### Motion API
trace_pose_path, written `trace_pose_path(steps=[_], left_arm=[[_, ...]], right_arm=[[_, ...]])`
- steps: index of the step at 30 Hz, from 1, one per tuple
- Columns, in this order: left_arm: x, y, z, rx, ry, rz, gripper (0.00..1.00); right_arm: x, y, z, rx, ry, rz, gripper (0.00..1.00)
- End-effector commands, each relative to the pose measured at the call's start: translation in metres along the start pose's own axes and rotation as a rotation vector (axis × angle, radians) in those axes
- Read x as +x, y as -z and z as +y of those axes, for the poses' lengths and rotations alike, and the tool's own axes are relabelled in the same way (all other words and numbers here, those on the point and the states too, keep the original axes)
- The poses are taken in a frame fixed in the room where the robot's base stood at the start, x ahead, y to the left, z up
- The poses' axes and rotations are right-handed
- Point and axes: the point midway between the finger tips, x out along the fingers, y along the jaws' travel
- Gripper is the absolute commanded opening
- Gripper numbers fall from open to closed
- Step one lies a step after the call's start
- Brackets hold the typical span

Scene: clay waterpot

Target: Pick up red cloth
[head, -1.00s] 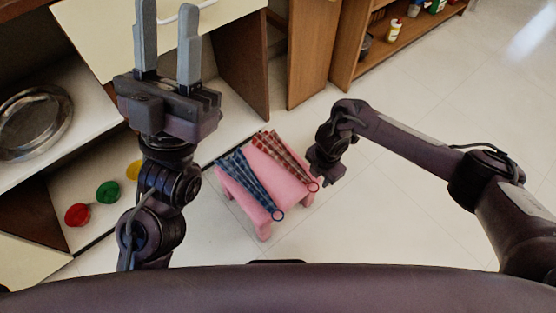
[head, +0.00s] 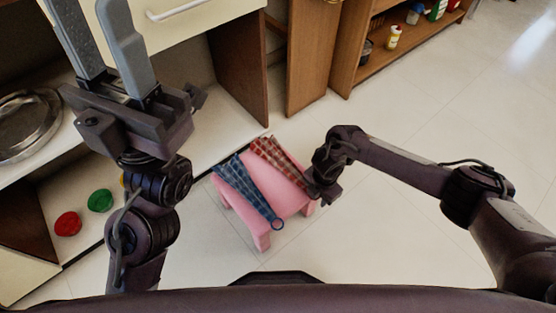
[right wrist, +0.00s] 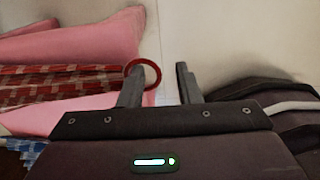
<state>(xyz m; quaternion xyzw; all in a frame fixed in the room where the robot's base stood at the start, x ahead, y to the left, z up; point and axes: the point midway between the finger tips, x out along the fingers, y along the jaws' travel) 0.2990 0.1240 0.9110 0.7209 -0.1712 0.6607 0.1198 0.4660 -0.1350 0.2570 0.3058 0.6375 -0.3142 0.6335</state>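The red checked cloth (head: 277,157) lies over the small pink stool (head: 285,203), beside a blue checked cloth (head: 243,187). My right gripper (head: 318,196) is at the stool's right edge and hides the near end of the red cloth in the head view. In the right wrist view the red cloth (right wrist: 60,87) ends in a red ring (right wrist: 144,73) at the left finger. I cannot tell whether the ring is around that finger. The right fingers (right wrist: 162,75) are apart with nothing clamped between them. My left gripper (head: 100,35) is open, raised and empty at upper left.
A cabinet with a white-handled drawer (head: 182,18) is at the upper left. Its shelves hold a metal plate (head: 30,122), a red item (head: 67,223) and a green item (head: 100,201). A wooden shelf (head: 375,62) stands at the back. The tiled floor at right is clear.

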Motion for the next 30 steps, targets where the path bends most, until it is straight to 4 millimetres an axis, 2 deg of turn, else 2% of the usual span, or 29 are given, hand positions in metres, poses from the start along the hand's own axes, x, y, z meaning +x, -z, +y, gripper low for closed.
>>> trace_pose_path(steps=[5, 12, 24, 30], left_arm=[[0.002, 0.000, 0.000, 0.000, -0.001, 0.003, 0.36], [0.002, 0.000, 0.000, 0.000, -0.001, 0.002, 0.36], [0.001, -0.001, -0.001, 0.002, 0.006, -0.006, 0.36], [0.007, 0.000, -0.001, 0.000, 0.008, -0.014, 0.36]], right_arm=[[-0.001, 0.000, 0.000, 0.000, -0.001, 0.000, 0.31], [-0.001, 0.000, 0.000, 0.000, -0.001, 0.000, 0.01], [-0.003, 0.000, 0.001, 0.000, -0.002, 0.000, 0.00], [-0.019, 0.000, 0.001, 0.000, -0.003, 0.000, 0.00]])
